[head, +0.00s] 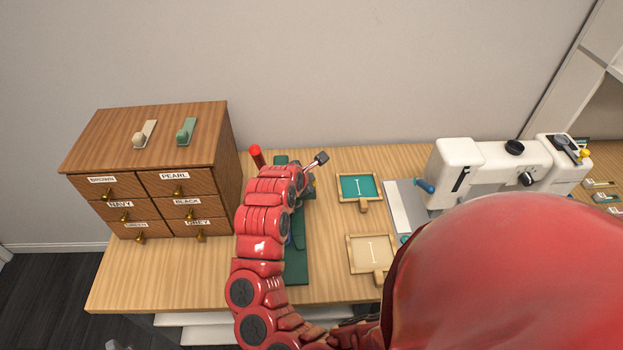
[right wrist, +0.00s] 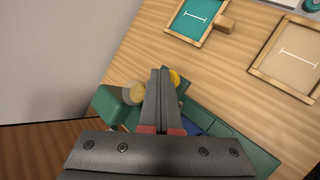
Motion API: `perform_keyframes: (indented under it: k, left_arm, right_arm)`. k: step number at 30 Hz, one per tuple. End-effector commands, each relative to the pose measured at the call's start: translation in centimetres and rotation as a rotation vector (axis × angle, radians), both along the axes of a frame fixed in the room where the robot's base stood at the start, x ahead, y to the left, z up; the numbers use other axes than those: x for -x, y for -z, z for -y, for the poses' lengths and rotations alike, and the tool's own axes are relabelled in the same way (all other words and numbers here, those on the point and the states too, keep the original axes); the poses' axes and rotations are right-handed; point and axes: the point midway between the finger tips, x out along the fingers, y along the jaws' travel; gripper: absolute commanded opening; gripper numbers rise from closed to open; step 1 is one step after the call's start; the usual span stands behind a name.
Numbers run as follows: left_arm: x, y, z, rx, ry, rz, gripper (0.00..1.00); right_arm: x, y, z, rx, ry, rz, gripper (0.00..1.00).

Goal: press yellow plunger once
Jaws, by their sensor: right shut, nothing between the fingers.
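A yellow round part, which looks like the plunger (right wrist: 174,77), shows just behind and right of my right fingertips in the right wrist view. It sits on a green device (right wrist: 232,147), and the fingers partly hide it. My right gripper (right wrist: 160,72) is shut and empty, pointing at the device. I cannot tell whether the fingertips touch the plunger. In the head view the green device (head: 297,268) stands on the table, largely hidden behind my red right arm. My left gripper is not in view.
A wooden drawer cabinet (head: 222,150) stands left of the device. Right of it lie a teal framed tray (head: 374,184) and a beige one (head: 387,244). A white sewing machine (head: 455,160) stands farther right. Bare table (head: 170,272) shows at the front left.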

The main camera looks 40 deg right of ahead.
Motion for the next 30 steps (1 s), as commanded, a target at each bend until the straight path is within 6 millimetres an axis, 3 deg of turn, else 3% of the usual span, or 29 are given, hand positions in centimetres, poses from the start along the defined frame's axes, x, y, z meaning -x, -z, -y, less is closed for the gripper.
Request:
perform_keyframes:
  k: [30]
  left_arm:
    - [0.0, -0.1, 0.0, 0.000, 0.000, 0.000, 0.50]
  right_arm:
    - [0.0, -2.5, 0.0, 0.000, 0.001, -0.001, 0.00]
